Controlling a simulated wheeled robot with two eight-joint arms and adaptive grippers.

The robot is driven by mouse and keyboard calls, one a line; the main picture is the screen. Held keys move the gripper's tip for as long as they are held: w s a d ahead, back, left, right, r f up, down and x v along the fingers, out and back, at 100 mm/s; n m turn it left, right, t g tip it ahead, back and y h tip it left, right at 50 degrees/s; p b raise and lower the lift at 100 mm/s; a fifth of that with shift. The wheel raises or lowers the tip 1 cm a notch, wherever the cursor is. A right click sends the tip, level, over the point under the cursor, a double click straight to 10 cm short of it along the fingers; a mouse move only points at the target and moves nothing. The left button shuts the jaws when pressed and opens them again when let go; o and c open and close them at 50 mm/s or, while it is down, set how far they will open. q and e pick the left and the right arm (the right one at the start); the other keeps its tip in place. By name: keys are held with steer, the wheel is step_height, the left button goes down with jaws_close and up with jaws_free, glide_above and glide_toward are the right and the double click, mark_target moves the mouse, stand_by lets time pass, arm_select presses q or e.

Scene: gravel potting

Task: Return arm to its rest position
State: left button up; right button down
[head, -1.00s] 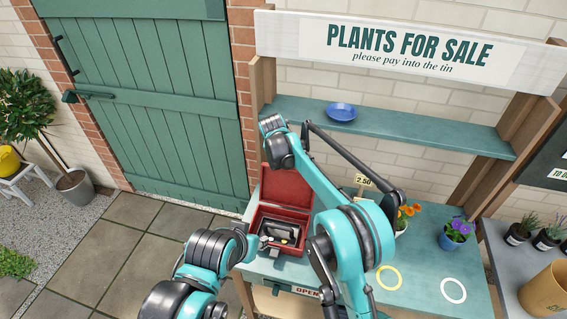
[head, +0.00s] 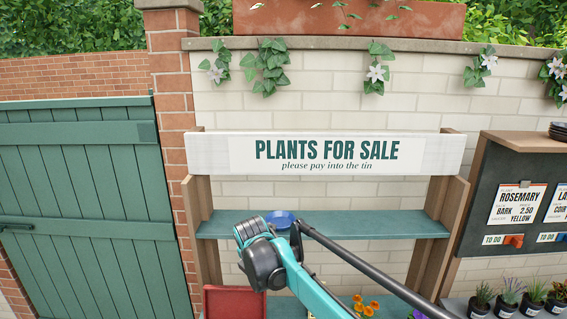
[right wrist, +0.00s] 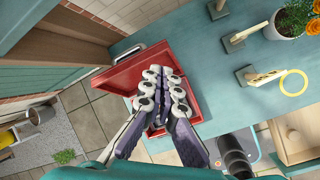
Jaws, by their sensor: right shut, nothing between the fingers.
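My right arm (head: 315,288) reaches up in the head view in front of the stall, but its fingers are hidden there. In the right wrist view my right gripper (right wrist: 164,74) is shut and empty over the open red box (right wrist: 122,79). The fingers cover much of the box's inside, and I cannot tell how high they are above it. The red box also shows at the bottom of the head view (head: 232,303), only its raised lid. My left gripper is not in view.
The green shelf (head: 345,224) with a blue bowl (head: 280,219) is behind my right arm. In the right wrist view, small stands (right wrist: 238,37), a pot of orange flowers (right wrist: 290,20) and a yellow ring (right wrist: 293,83) are on the counter (right wrist: 205,65), which has clear room between.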

steer(key=s+d+f+m+b, duration=0.2)
steer(key=s+d+m+b, duration=0.3)
steer(key=s+d+m, duration=0.95)
steer(key=s+d+f+m+t+b, duration=0.1)
steer(key=s+d+f+m+b, duration=0.3)
steer(key=s+d+f+m, duration=0.7)
steer(key=s+f+m, duration=0.2)
steer(key=s, duration=0.2)
steer(key=shift+s+f+m+t, duration=0.15)
steer(key=shift+f+m+t, duration=0.2)
steer(key=shift+t, duration=0.05)
